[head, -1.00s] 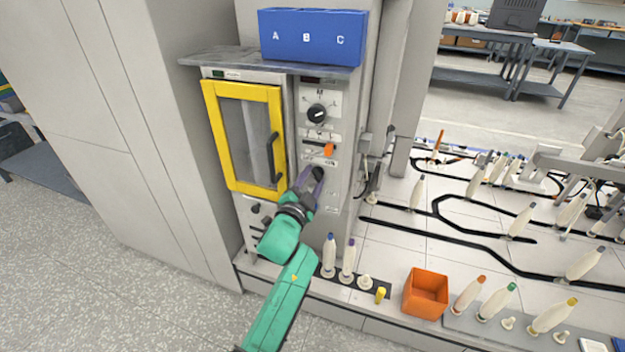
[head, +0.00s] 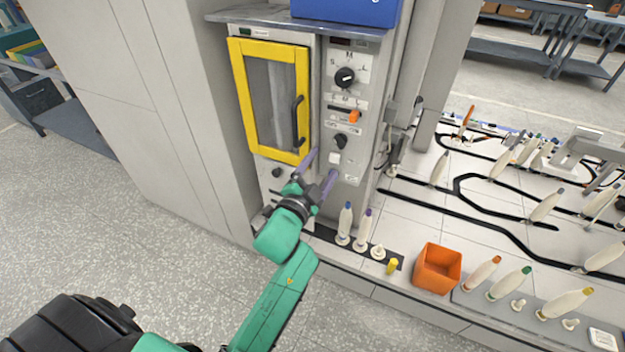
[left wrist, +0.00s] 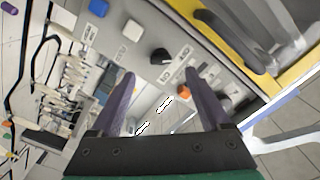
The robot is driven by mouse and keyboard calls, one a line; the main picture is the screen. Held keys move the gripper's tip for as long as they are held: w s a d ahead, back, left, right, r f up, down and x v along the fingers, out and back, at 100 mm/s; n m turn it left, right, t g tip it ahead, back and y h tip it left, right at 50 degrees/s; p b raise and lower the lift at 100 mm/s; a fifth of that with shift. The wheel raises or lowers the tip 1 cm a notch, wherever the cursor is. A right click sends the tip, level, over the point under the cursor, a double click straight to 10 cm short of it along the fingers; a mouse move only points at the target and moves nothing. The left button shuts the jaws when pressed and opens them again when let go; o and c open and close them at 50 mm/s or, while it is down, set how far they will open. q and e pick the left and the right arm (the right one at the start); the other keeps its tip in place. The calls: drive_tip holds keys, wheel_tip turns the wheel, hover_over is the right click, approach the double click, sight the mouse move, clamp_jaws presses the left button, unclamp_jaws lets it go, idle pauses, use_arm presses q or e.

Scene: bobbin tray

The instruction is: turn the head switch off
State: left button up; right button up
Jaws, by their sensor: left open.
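The control panel (head: 345,95) stands right of the yellow-framed door. It carries an upper black knob (head: 344,77), an orange switch (head: 349,116), a lower black knob (head: 340,141) and a white button (head: 335,158). I cannot read which is labelled as the head switch. My left gripper (head: 322,163) is open and empty, its purple fingers spread in front of the panel's lower part. In the left wrist view, the gripper (left wrist: 162,82) faces the panel, with a black knob (left wrist: 160,56), white button (left wrist: 132,29) and blue button (left wrist: 98,8) beyond it. My right gripper is out of view.
The yellow door (head: 243,95) with its dark handle is left of the panel. A blue bin (head: 350,8) sits on the shelf above. Bobbins (head: 345,220) and an orange box (head: 438,268) stand on the ledge below right. Open floor lies at left.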

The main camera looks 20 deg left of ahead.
use_arm(q)
drive_tip(key=s, duration=0.6)
drive_tip(key=shift+a, duration=0.2)
drive_tip(key=s+f+n+g+p, duration=0.1)
drive_tip(key=s+f+g, duration=0.2)
drive_tip(key=f, duration=0.8)
drive_tip(key=s+f+n+g+p, duration=0.1)
drive_tip(key=s+f+g+p, duration=0.15)
drive_tip(key=f, duration=0.75)
drive_tip(key=s+f+n+g+p, duration=0.15)
drive_tip(key=s+f+g, duration=0.25)
drive_tip(key=f, duration=0.7)
drive_tip(key=s+a+f+n+g, duration=0.1)
drive_tip(key=s+a+f+g, duration=0.1)
drive_tip(key=s, duration=0.7)
drive_tip(key=s+a+f+n+g+p, duration=0.1)
drive_tip(key=s+a+f+n+g, duration=0.1)
drive_tip(key=s+f, duration=0.5)
drive_tip(key=s+a+f+n+g+y+p, duration=0.1)
drive_tip(key=s+a+f+g, duration=0.2)
drive_tip(key=s, duration=0.8)
wheel_tip(320, 180, down, 2)
drive_tip(key=shift+a+f+n, duration=0.1)
drive_tip(key=shift+a+n, duration=0.25)
drive_tip(key=shift+a, duration=0.45)
